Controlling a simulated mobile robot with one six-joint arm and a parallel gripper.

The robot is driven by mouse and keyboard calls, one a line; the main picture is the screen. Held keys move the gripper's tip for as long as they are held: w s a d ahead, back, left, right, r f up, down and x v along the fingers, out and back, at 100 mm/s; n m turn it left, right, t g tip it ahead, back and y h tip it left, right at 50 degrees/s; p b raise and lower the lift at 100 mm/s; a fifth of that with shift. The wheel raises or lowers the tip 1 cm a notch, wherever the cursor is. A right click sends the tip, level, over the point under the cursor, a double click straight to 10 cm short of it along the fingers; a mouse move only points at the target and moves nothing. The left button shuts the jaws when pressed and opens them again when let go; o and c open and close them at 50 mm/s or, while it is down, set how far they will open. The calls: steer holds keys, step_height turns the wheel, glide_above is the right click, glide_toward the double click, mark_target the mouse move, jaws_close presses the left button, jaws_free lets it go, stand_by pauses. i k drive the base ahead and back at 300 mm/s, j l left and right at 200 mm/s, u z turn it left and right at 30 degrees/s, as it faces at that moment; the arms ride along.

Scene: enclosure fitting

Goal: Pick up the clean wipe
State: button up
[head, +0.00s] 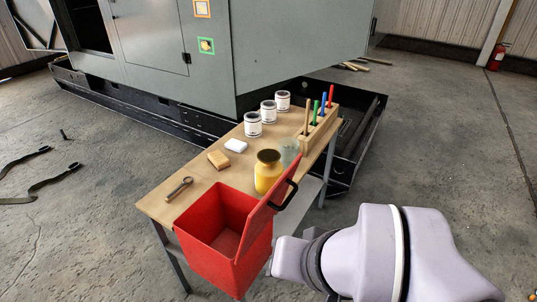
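A small white folded pad, which looks like the clean wipe (236,145), lies flat on the wooden table top (163,208) near its middle. A tan block of similar shape (219,160) lies just to its left and nearer to me, apart from it. Nothing covers the white pad. My arm shows at the lower right, beyond the table's near right side, well away from the pad. My gripper is not visible in this view, so its opening and contents cannot be seen.
A red bin (205,237) with its lid raised stands at the table's near side. A yellow jar (267,177) and a clear glass (290,152) stand right of the pad. White cans (268,111) and a wooden marker rack (322,129) stand behind. A wrench (179,188) lies at left.

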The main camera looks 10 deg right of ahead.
mark_target(234, 145)
steer(key=i+l+u, duration=0.35)
steer(key=i+l, duration=0.15)
steer(key=i+l+u, duration=0.2)
steer(key=l, duration=0.15)
steer(key=i+l+u, duration=0.2)
steer(key=l, duration=0.15)
steer(key=i+l+u, duration=0.2)
steer(key=l, duration=0.15)
steer(key=i+l+u, duration=0.15)
steer(key=l, duration=0.25)
steer(key=i+l+u, duration=0.2)
steer(key=l, duration=0.2)
steer(key=l+u, duration=0.2)
steer(key=l, duration=0.2)
